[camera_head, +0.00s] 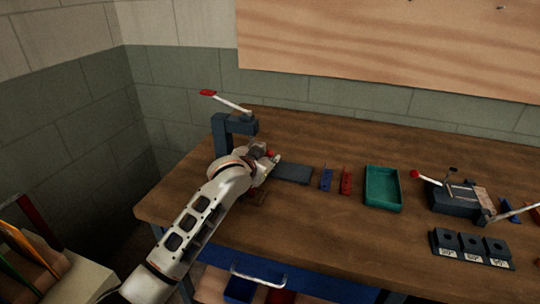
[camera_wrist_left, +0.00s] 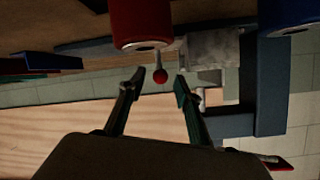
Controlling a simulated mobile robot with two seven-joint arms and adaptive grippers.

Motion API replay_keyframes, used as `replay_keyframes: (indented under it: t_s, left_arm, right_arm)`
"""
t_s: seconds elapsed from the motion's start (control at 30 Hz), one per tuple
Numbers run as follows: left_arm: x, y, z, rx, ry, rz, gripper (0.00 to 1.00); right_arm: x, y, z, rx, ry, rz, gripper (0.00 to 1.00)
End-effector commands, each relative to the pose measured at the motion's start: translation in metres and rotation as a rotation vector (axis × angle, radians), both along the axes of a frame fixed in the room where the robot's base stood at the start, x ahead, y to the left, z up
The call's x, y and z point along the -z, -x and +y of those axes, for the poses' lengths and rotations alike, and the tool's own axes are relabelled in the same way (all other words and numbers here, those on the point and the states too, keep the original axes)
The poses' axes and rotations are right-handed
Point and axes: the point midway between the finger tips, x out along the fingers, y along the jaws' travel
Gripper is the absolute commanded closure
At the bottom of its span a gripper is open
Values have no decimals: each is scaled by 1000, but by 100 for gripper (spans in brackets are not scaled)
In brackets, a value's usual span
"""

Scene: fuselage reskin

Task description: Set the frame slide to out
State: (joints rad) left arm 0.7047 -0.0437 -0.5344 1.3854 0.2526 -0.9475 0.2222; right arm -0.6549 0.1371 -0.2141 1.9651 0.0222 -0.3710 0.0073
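In the head view my left gripper (camera_head: 266,160) is at the knob and hides much of the slide. I cannot tell the slide's position. My right gripper is not in view.
A white lever with a red grip (camera_head: 228,102) rises above the frame. A dark plate (camera_head: 293,174), blue block (camera_head: 326,180), red block (camera_head: 346,181) and green tray (camera_head: 382,188) lie to the right. The front middle of the wooden bench (camera_head: 330,230) is clear.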

Motion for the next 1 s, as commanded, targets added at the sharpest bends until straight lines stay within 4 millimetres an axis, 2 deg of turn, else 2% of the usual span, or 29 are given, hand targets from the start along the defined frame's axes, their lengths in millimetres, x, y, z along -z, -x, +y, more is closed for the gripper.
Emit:
replay_keyframes:
  t_s: [0.2, 0.6, 0.63, 0.73, 0.77, 1.0]
  left_arm:
    - [10, -20, -7, 1, 0, 1, 67]
    - [11, -26, -9, 0, 0, 0, 67]
    - [11, -26, -9, 0, 0, 0, 69]
    - [11, -26, -9, 0, 0, 0, 95]
    - [11, -26, -9, 0, 0, 0, 100]
    - [11, -28, -9, 0, 0, 0, 100]
  right_arm:
    - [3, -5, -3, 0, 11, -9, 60]
    - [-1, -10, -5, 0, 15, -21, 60]
    - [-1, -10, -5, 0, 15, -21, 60]
    - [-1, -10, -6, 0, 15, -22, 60]
    - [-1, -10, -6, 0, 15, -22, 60]
    - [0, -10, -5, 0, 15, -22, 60]
